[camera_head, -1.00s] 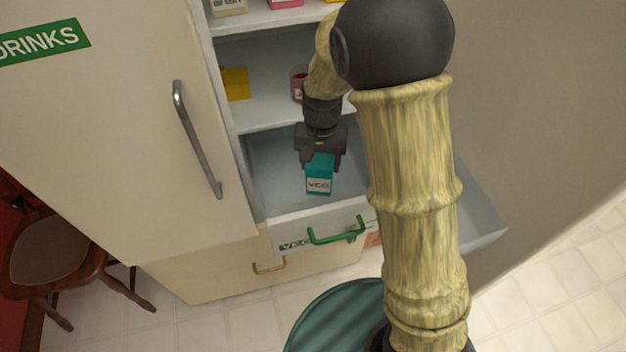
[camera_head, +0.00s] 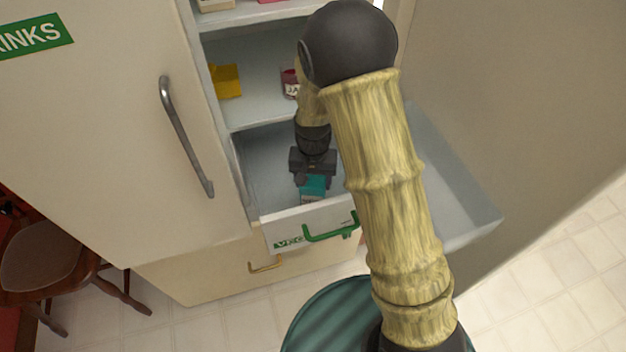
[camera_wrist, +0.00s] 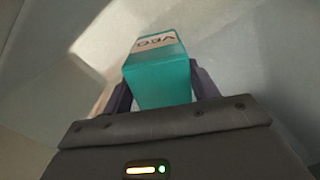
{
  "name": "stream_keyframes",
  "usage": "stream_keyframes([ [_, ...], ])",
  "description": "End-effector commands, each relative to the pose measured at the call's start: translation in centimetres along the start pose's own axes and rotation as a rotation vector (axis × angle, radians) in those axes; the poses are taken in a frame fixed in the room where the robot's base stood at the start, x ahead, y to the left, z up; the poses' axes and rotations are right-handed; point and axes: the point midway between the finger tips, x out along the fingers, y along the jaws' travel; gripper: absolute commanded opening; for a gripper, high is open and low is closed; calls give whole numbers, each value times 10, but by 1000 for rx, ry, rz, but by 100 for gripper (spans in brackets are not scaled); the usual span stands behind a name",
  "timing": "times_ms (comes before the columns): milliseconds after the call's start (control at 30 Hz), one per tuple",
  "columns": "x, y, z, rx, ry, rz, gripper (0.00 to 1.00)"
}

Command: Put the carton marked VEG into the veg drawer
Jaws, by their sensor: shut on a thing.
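The teal carton marked VEG (camera_head: 312,187) is held in my gripper (camera_head: 313,180), low inside the open veg drawer (camera_head: 262,180), behind the drawer's front panel. The panel hides the carton's lower part in the head view. In the wrist view the carton (camera_wrist: 160,78) sits between the two dark fingers of my gripper (camera_wrist: 160,92), its VEG label facing away at the far end. The drawer's pale walls and floor surround it. Whether the carton touches the drawer floor cannot be told. The drawer front carries a green handle (camera_head: 330,231) and a green label.
Fridge shelves above hold a yellow item (camera_head: 226,81) and a dark red jar (camera_head: 290,83). The DRINKS door (camera_head: 110,130) stands at left, another open door with a bin (camera_head: 465,205) at right. A brown chair (camera_head: 55,260) is at lower left.

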Motion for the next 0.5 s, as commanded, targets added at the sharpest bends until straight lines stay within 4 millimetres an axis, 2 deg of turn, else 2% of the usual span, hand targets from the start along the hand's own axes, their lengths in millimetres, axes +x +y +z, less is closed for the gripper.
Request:
stream_keyframes([
  [367, 4, 0, 0, -1, 0, 0, 22],
  [400, 3, 0, 0, -1, 0, 0, 67],
  [467, 3, 0, 0, -1, 0, 0, 78],
  [500, 3, 0, 0, -1, 0, 0, 81],
])
